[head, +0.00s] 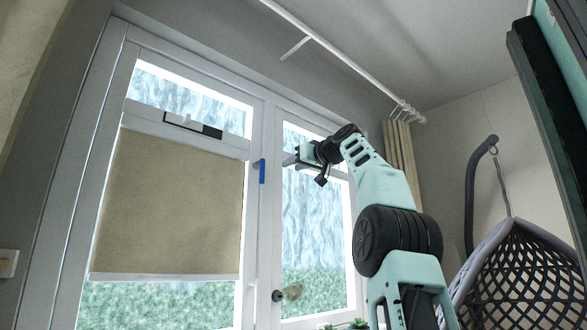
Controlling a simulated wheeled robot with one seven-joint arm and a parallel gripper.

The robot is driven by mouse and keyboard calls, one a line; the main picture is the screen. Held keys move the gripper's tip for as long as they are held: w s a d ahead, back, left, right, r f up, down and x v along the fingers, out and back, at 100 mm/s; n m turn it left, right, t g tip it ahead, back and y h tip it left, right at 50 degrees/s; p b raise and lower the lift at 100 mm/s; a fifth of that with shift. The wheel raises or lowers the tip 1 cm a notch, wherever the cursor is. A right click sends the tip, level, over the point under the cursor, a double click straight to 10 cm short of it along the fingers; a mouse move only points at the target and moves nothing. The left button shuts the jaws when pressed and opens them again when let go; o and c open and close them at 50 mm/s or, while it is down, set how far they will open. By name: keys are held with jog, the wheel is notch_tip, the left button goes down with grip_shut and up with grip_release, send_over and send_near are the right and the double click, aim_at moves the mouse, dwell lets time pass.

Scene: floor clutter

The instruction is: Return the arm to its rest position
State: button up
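My gripper (290,161) is at the end of my raised arm, in the middle of the head view, in front of the window. It points to the left. It is small and seen at an angle, so I cannot tell whether its fingers are apart or together. No object shows in it. My arm (385,190), pale green with black joints, rises from the bottom of the view and bends left at the top.
A white-framed window (265,215) with a beige blind (170,205) and a blue handle (262,171) stands behind my gripper. A curtain rod (340,55) runs above, with a curtain (401,155) at its end. A hanging woven chair (525,280) is at the right.

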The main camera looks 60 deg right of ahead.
dwell(0.4)
jog(key=w+a+f+n+g+y, duration=0.1)
jog(key=w+a+f+g+y, duration=0.35)
jog(key=w+a+f, duration=1.2)
jog(key=a+f+n+g+y, duration=0.1)
jog(key=a+f+g+y, duration=0.1)
jog(key=a+f, duration=0.85)
jog(key=a+f+n+g+y, duration=0.25)
jog(key=a+f, duration=0.55)
jog(key=a, duration=0.6)
jog(key=s+a+f+n+g+h, duration=0.15)
jog(key=s+a+f+g, duration=0.35)
jog(key=s+a+f, duration=1.3)
jog(key=s+d+f+n+g+h, duration=0.1)
jog(key=s+d+f+n, duration=0.1)
jog(key=s+f, duration=0.5)
jog(key=s+d+f+n+g+h, duration=0.1)
jog(key=s+f, duration=0.6)
jog(key=s, duration=0.7)
jog(key=shift+d+n+g+h, duration=0.35)
jog(key=shift+n+g+h, duration=0.15)
jog(key=shift+g, duration=0.3)
